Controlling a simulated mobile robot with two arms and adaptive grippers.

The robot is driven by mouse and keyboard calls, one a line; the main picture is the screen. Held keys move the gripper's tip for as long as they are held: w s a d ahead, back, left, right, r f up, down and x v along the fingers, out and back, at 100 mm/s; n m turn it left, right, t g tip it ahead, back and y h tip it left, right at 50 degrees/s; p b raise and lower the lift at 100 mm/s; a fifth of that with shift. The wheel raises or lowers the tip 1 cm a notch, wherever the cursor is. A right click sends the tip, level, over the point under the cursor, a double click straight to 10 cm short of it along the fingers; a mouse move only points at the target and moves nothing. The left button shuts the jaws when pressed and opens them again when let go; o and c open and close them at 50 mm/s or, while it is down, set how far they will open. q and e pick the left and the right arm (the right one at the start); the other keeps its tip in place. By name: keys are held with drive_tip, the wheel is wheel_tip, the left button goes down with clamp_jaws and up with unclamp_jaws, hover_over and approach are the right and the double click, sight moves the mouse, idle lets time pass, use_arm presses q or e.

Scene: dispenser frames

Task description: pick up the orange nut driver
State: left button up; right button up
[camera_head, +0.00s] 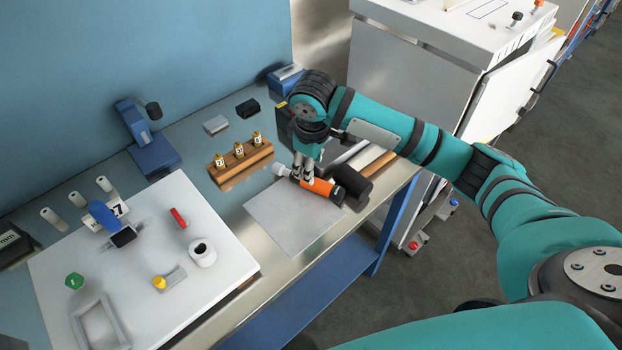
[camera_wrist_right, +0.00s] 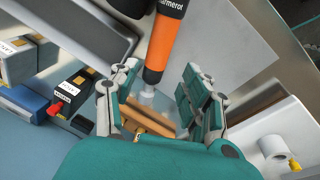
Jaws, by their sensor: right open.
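The orange nut driver (camera_head: 319,187) lies on the bench at the corner of a grey plate, with a black end to the right and a pale tip to the left. My right gripper (camera_head: 303,177) is over its tip-side half, fingers pointing down. In the right wrist view the nut driver (camera_wrist_right: 166,38) points its black collar and pale shaft into the gap between the spread fingers of the right gripper (camera_wrist_right: 152,98). The fingers are open, and I cannot tell whether they touch it. My left gripper is not in view.
A black cylindrical object (camera_head: 352,183) lies close beside the driver's black end. A wooden block with brass pieces (camera_head: 240,158) stands to the left. The grey plate (camera_head: 290,218) is bare in front. A white board (camera_head: 150,265) with small parts is at the left.

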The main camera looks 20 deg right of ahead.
drive_tip(key=f, duration=0.3)
drive_tip(key=shift+w, duration=0.25)
drive_tip(key=f, duration=0.1)
drive_tip(key=w+f+p, duration=0.1)
drive_tip(key=f, duration=0.1)
drive_tip(key=f+p, duration=0.1)
drive_tip(key=shift+w+f, duration=0.2)
drive_tip(key=shift+w, duration=0.1)
drive_tip(key=shift+f, duration=0.3)
drive_tip(key=shift+w+r, duration=0.1)
clamp_jaws()
